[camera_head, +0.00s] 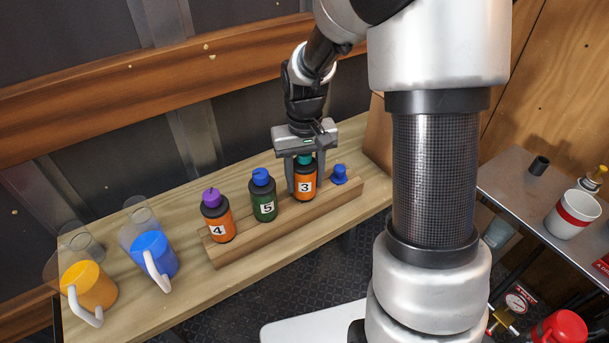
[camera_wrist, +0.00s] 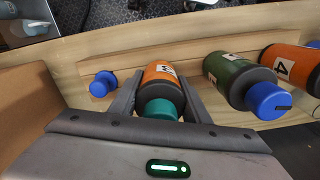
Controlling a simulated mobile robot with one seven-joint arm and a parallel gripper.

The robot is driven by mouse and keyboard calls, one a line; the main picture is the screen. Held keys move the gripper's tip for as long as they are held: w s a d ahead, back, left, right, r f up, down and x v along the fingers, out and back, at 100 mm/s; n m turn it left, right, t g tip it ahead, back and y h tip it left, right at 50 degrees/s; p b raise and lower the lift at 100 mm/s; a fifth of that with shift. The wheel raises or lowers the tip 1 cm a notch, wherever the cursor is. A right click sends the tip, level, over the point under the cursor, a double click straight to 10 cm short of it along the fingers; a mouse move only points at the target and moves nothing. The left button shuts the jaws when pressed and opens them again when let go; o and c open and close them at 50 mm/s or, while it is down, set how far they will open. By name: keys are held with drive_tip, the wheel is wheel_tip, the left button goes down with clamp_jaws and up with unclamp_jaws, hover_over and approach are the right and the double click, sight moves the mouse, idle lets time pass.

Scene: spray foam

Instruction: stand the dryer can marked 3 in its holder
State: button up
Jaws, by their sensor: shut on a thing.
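The can marked 3 (camera_head: 305,184) is orange and black with a teal cap. It stands upright in the wooden holder (camera_head: 290,222), in line with the other cans. My gripper (camera_head: 305,172) reaches down from above and is shut on this can, one finger on each side. In the wrist view the can (camera_wrist: 160,82) shows between both fingers, its teal cap (camera_wrist: 159,110) towards my palm. The can's base is hidden by the holder's front, so I cannot tell whether it touches the bottom.
Green can 5 (camera_head: 264,200) stands close left of can 3, and orange can 4 (camera_head: 217,220) is further left. A small blue piece (camera_head: 339,174) sits at the holder's right end.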

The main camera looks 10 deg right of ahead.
drive_tip(key=o, duration=1.4)
drive_tip(key=shift+c, duration=0.2)
wheel_tip(320, 180, up, 17)
drive_tip(key=shift+f+p, duration=0.1)
drive_tip(key=shift+p, duration=0.7)
drive_tip(key=shift+r, duration=0.3)
